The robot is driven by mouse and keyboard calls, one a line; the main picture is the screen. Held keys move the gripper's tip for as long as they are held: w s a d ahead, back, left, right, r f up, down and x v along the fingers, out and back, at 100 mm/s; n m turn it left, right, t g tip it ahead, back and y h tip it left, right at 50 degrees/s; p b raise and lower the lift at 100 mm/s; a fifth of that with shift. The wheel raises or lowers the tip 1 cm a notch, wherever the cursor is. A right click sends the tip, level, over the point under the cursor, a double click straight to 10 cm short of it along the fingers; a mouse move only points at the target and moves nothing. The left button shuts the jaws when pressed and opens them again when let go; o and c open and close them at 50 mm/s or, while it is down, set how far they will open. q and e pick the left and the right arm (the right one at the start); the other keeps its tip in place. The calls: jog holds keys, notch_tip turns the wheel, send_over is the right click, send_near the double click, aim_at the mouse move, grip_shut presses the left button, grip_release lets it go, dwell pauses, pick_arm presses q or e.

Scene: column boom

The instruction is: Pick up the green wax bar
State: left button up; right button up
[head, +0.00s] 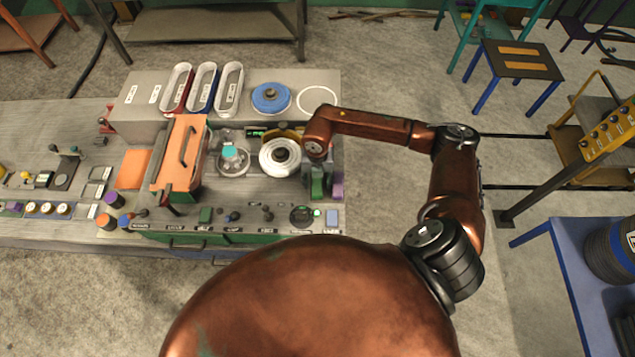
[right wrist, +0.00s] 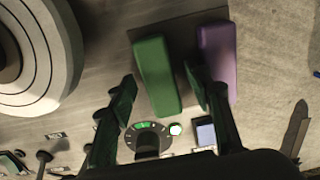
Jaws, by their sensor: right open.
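The green wax bar (right wrist: 155,75) lies on the grey bench top in the right wrist view, its long side running up the picture. A purple bar (right wrist: 218,60) lies just to its right, with a narrow gap between; it also shows in the head view (head: 337,185). My right gripper (right wrist: 160,76) is open and empty, pointing down, with its dark green fingers to either side of the green bar's line. The right finger overlaps the gap beside the purple bar. In the head view my right gripper (head: 317,178) largely hides the green bar. My left gripper is out of view.
A white spool (head: 280,156) stands left of my right gripper. A round dial (head: 301,215) and a pale blue block (head: 332,217) are at the bench's front edge. An orange-topped box (head: 180,150) with a handle stands farther left. Open floor lies to the right.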

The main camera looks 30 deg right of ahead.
jog(key=shift+c, duration=0.5)
jog(key=c, duration=1.1)
jog(key=shift+c, duration=0.2)
jog(key=shift+r, duration=0.15)
